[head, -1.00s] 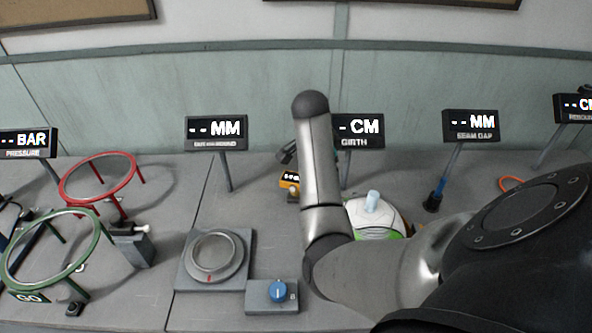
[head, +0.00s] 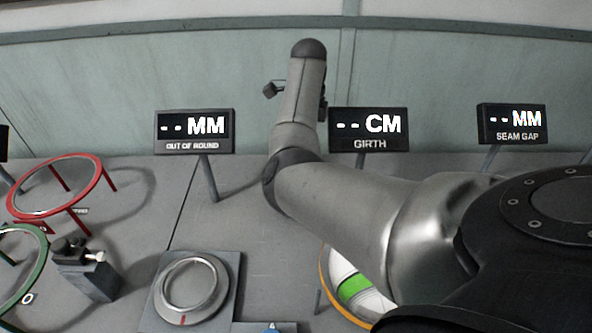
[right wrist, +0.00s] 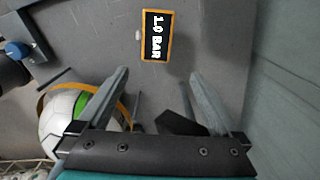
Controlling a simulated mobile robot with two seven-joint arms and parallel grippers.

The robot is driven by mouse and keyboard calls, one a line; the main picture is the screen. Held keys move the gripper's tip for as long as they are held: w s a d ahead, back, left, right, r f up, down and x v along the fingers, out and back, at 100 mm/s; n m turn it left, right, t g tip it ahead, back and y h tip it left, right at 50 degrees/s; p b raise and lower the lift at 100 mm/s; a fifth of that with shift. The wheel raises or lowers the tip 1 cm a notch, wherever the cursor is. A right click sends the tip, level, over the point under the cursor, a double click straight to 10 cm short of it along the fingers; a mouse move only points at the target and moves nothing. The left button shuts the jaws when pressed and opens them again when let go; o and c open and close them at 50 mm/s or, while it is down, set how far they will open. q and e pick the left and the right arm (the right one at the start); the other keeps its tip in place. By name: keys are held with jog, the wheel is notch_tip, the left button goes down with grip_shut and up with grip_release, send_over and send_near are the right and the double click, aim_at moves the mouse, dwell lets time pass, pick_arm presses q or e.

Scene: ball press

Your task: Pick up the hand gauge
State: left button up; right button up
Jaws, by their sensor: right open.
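The hand gauge (right wrist: 155,37) shows in the right wrist view as a small orange-framed block. Its dark face reads 1.0 BAR, and a small pale nub is beside its left edge. It lies ahead of my right gripper (right wrist: 160,75), whose two grey fingers are spread wide with nothing between them. The gauge is beyond the fingertips and roughly centred between them, apart from both. In the head view my right arm hides the gauge and the gripper's fingers. My left gripper is in neither view.
A white and green ball (right wrist: 62,118) with an orange band is beside the left finger; the ball also shows in the head view (head: 354,287). A blue knob (right wrist: 15,50) is at the upper left.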

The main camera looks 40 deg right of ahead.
notch_tip(320, 180, down, 9)
jog(key=shift+s+a+f+b, duration=0.1)
jog(key=shift+s+b, duration=0.05)
jog(key=shift+b, duration=1)
jog(key=shift+f, duration=0.55)
jog(key=f, duration=0.1)
jog(key=f+b, duration=0.1)
jog(key=f, duration=0.1)
jog(key=shift+s+a+f+b, duration=0.15)
jog(key=shift+a+f+b, duration=0.1)
jog(key=shift+f+b, duration=0.1)
jog(key=shift+f, duration=0.55)
jog(key=shift+r, duration=0.1)
jog(key=c, duration=1)
pick_arm(q)
jog(key=f, duration=0.1)
jog(key=w+a+f, duration=0.1)
jog(key=f, duration=0.1)
jog(key=a+f, duration=0.1)
jog(key=shift+w+f, duration=0.2)
jog(key=shift+w, duration=0.05)
pick_arm(e)
jog(key=c, duration=0.4)
